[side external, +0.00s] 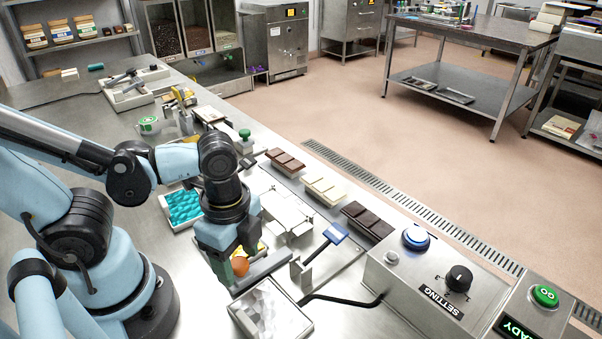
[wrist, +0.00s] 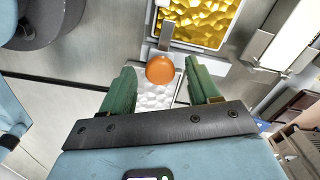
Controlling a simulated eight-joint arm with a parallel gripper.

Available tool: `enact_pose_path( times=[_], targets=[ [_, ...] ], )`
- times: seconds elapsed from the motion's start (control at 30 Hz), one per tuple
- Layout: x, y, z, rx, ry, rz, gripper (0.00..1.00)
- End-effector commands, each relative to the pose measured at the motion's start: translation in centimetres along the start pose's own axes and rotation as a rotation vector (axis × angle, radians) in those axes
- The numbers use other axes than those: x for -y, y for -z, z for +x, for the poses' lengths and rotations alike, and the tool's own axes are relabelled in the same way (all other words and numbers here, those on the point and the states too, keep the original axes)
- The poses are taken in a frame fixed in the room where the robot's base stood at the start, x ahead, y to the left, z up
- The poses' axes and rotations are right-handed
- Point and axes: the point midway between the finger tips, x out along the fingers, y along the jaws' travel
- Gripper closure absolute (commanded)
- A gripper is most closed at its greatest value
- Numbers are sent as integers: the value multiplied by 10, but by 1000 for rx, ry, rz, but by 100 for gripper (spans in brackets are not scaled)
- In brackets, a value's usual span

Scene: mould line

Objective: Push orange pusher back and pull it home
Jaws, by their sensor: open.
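The orange pusher knob (wrist: 160,69) is a round ball on a metal bar (wrist: 165,40) in the wrist view. It also shows in the side external view (side external: 240,266), right by my fingers. My gripper (wrist: 162,84) is open, with one green finger on each side of the knob and gaps between. In the side external view my gripper (side external: 236,256) points down at the knob and hides part of the pusher. A mould with gold-yellow pieces (wrist: 205,22) lies beyond the knob in the wrist view.
A silver-white mould tray (side external: 270,308) lies just in front of the gripper. A blue-topped paddle (side external: 335,233) and a control box (side external: 430,280) stand to the right. A teal mould (side external: 184,206) is at the left. Chocolate bars (side external: 325,187) lie along the back edge.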

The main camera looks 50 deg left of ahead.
Motion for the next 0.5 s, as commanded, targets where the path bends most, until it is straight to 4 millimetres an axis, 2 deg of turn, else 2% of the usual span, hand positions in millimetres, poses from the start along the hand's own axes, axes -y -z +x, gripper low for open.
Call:
enact_pose_path(
  times=[0.3, 0.5],
  targets=[
    [0, 0, 1, 0, 0, 0, 40],
    [0, 0, 1, 0, 0, 0, 71]
  ],
)
